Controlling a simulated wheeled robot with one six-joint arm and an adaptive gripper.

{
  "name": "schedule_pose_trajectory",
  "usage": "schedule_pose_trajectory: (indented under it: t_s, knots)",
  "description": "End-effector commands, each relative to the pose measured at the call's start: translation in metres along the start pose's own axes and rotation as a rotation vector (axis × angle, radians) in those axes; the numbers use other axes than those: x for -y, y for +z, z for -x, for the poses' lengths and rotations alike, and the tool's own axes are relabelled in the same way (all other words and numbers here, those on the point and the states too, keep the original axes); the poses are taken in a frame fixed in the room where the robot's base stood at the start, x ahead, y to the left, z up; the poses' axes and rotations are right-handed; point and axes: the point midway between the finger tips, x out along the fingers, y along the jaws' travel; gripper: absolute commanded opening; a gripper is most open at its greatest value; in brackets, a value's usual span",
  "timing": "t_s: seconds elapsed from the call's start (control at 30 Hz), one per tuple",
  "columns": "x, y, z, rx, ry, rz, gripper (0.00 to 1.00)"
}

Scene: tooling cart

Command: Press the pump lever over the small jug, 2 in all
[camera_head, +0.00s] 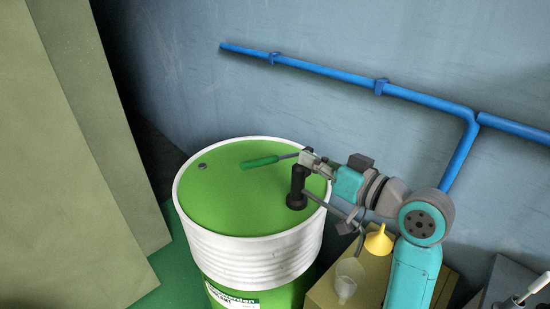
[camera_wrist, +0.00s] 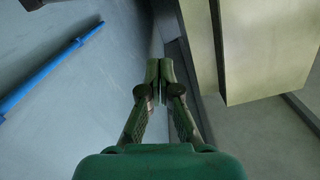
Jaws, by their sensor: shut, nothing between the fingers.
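The pump (camera_head: 297,188) is black and stands upright on the green lid of a drum (camera_head: 250,255) with a white upper wall. Its lever (camera_head: 262,161) has a green grip that points left, nearly level, above the lid. A thin grey spout (camera_head: 325,212) slopes down to the right from the pump. The small jug (camera_head: 346,281) is clear and stands below the spout's end, right of the drum. My gripper (camera_head: 306,157) is shut and empty, at the pump's top by the lever's inner end; contact is unclear. Its closed fingers show in the wrist view (camera_wrist: 159,70), without the lever.
Blue pipes (camera_head: 330,73) run along the wall. A tall beige panel (camera_head: 75,130) stands at the left. Grey equipment (camera_head: 510,282) is at the lower right. Space above the lid's left part is clear.

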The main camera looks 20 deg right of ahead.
Motion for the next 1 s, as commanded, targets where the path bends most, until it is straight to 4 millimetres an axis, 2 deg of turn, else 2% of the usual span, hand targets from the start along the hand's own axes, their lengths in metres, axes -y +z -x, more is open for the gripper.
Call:
schedule_pose_trajectory:
  t_s: [0.17, 0.67, 0.7, 0.8, 1.0]
  knots:
    - [0.001, 0.000, -0.015, 0.002, -0.004, -0.001, 0.00]
    - [0.001, 0.001, -0.104, 0.001, -0.003, 0.000, 0.00]
    - [0.000, 0.011, -0.103, 0.004, 0.000, -0.004, 0.00]
    - [0.000, 0.024, -0.105, 0.004, 0.000, -0.003, 0.00]
    - [0.000, 0.037, -0.109, 0.001, 0.000, -0.001, 0.00]
